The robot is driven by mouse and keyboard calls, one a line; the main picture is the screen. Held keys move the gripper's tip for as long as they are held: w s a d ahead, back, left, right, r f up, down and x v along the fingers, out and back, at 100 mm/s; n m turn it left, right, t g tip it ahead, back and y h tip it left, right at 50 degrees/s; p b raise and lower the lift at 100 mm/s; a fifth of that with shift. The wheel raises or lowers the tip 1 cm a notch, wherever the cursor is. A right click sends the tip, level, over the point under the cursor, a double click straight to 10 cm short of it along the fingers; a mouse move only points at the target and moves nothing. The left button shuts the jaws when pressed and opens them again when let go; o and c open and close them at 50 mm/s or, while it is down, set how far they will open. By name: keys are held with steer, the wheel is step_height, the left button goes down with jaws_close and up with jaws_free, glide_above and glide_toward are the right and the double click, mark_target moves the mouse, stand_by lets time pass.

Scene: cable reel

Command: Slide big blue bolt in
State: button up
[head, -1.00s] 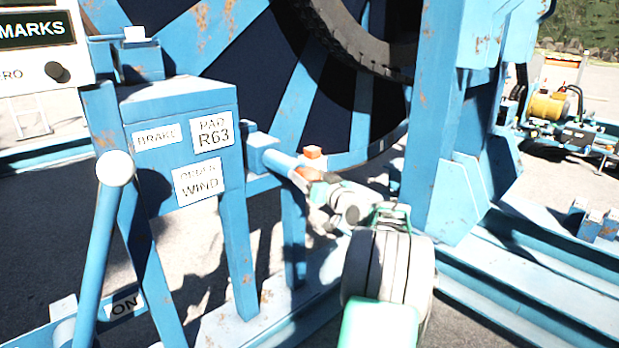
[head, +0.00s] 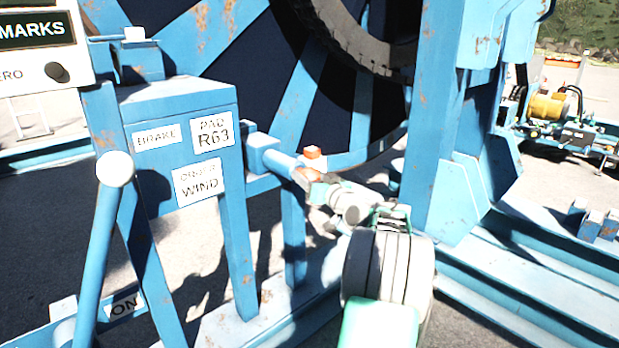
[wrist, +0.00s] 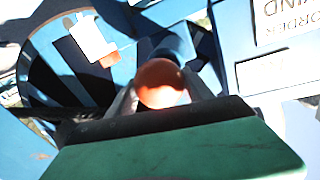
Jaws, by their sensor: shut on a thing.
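The big blue bolt (head: 282,163) lies roughly level, its far end at a blue bracket (head: 262,152) on the side of the brake post. An orange block (head: 313,153) stands up near its outer end. My gripper (head: 308,176) is shut on the bolt's outer end, reaching in from the lower right. In the wrist view, the bolt's round orange end (wrist: 162,84) sits between the two fingers, with the blue shaft (wrist: 174,50) running away behind it. The fingers hide part of the grip, and I cannot see how deep the bolt sits in the bracket.
The blue brake post (head: 190,140) with white labels stands left of the bolt. A lever with a white ball knob (head: 115,168) is farther left. A thick blue upright (head: 432,130) stands close to the right of my arm. The large reel (head: 300,90) is behind.

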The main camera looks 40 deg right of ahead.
jaws_close()
steer(key=w, duration=1)
steer(key=shift+w+a, duration=0.15)
steer(key=shift+w, duration=0.2)
steer(key=shift+r, duration=0.2)
steer(key=o, duration=1.1)
jaws_free()
steer(key=shift+o, duration=0.9)
steer(key=shift+w+f, duration=0.15)
steer(key=shift+w, duration=0.05)
steer(key=shift+o, duration=1.4)
steer(key=shift+s, duration=0.15)
